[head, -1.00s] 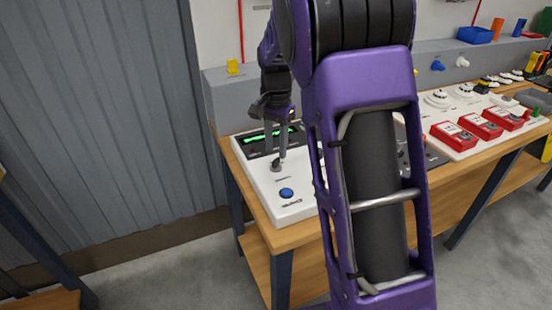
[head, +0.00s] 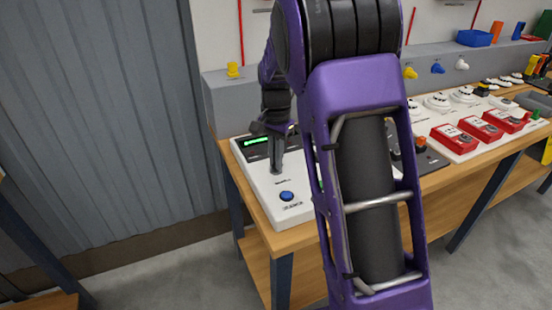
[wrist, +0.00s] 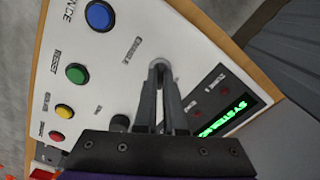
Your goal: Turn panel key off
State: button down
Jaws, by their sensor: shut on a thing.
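The white alarm panel (head: 262,193) lies on the bench, with a dark display strip showing green text. It fills much of the wrist view (wrist: 195,45). My gripper (head: 276,172) points down at the panel beside the display. In the wrist view my gripper (wrist: 158,68) has its fingertips close together on the small round key switch (wrist: 157,64). The fingers hide most of the key, so its exact angle cannot be told.
A blue button (wrist: 99,15), a green button (wrist: 75,73), a yellow button (wrist: 65,111) and a red button (wrist: 56,136) line the panel. Red boxes (head: 480,124) stand on a white board to the right. My arm hides the bench middle.

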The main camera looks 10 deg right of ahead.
jog(key=shift+n, duration=0.3)
jog(key=n+p, duration=0.2)
jog(key=n, duration=0.3)
jog(key=shift+r+n, duration=0.1)
jog(key=shift+n, duration=0.2)
jog(key=n+p, duration=0.1)
jog(key=n, duration=0.4)
jog(key=shift+n, duration=0.3)
dwell(0.4)
jog(key=c, duration=1)
grip_release()
notch_tip(320, 180, up, 17)
jog(key=p, duration=0.2)
jog(key=shift+r, duration=0.15)
